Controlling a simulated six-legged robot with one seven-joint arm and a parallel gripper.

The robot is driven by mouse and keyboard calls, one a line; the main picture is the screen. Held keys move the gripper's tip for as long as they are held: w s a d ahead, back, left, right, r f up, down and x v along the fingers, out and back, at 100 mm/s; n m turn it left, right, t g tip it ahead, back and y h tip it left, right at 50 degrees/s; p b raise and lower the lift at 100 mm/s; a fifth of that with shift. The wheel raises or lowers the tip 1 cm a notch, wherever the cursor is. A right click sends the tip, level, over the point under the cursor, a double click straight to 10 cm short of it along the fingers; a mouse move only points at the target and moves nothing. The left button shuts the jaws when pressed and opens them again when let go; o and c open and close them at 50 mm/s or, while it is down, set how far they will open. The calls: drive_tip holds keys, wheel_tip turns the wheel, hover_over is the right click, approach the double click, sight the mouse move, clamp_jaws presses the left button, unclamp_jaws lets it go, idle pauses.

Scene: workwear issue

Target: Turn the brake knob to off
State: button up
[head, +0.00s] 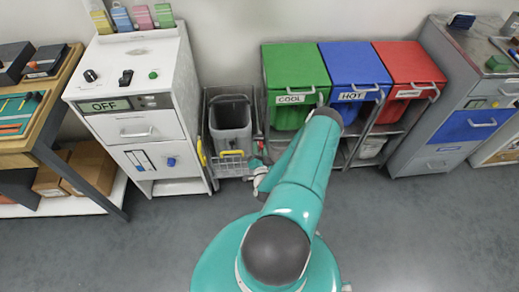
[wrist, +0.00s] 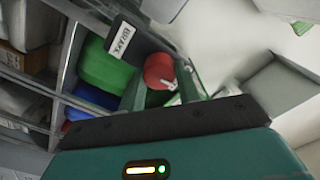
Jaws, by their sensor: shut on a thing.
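The brake knob (wrist: 157,66) is red and round with a white pointer mark, and shows in the wrist view beside a dark label plate (wrist: 123,40) that appears to read BRAKE. My gripper (wrist: 161,82) has its two green fingers on either side of the knob and is shut on it. The pointer faces the lower right of the wrist view. In the head view my gripper (head: 259,172) is low beside the wire cart, and the knob is hidden there. No off mark by the knob is legible.
A wire cart (head: 249,169) holding a grey bin (head: 230,124) stands by the white cabinet (head: 145,130), whose display (head: 105,106) reads OFF. Green (head: 292,72), blue (head: 352,66) and red (head: 407,62) bins stand at the right. The front floor (head: 420,240) is clear.

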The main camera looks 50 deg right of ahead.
drive_tip(key=m, duration=0.5)
drive_tip(key=shift+f+m, duration=0.1)
drive_tip(key=shift+m, duration=2.3)
drive_tip(key=o, duration=1)
drive_tip(key=shift+w, duration=0.1)
